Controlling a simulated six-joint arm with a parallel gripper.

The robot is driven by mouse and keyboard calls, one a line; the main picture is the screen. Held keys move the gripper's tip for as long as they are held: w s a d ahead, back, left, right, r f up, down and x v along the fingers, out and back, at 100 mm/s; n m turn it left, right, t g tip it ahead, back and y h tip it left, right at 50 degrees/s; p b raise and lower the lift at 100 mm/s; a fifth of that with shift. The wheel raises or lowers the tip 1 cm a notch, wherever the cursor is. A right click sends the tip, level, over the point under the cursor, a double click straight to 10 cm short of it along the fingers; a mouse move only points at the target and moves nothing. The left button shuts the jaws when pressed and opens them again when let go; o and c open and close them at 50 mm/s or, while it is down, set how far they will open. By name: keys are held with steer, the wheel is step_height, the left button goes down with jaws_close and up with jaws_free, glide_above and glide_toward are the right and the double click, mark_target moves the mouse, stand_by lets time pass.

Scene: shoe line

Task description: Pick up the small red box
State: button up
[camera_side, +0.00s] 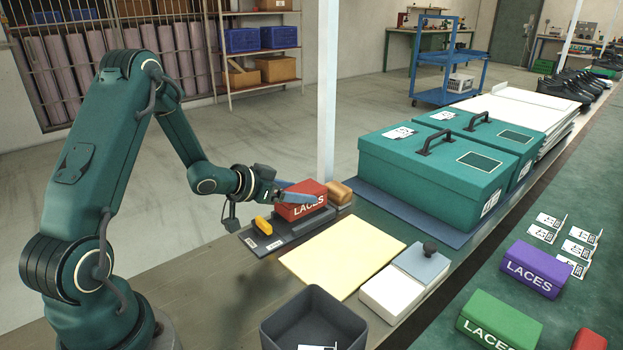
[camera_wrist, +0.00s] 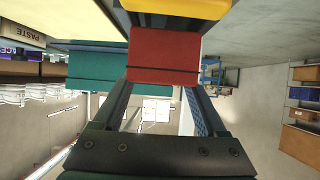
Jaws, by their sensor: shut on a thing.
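The small red box (camera_side: 301,210), marked LACES, is at the dark grey tray (camera_side: 290,236) beside the pale yellow sheet. My gripper (camera_side: 287,192) reaches it from the left and is shut on it. In the wrist view the red box (camera_wrist: 165,55) sits between the two fingers of my gripper (camera_wrist: 157,88). I cannot tell whether the underside of the box touches the tray.
A yellow block (camera_side: 263,225) lies on the tray to the left, and a tan block (camera_side: 340,192) is just right of the box. A dark open bin (camera_side: 275,325) stands in front. Teal cases (camera_side: 425,180) stand behind to the right, and a white post (camera_side: 327,90) rises close behind.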

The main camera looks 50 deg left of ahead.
steer(key=s+a+r, duration=0.8)
steer(key=s+d+r+m+h, duration=0.1)
steer(key=d+r+h, duration=0.1)
steer(key=d+r, duration=0.4)
steer(key=s+d+r+m+h, duration=0.1)
steer(key=d+r, duration=0.5)
steer(key=d, duration=0.7)
steer(key=shift+d+r+m+g+h, duration=0.3)
steer(key=shift+m+h, duration=0.1)
steer(key=shift+m, duration=0.4)
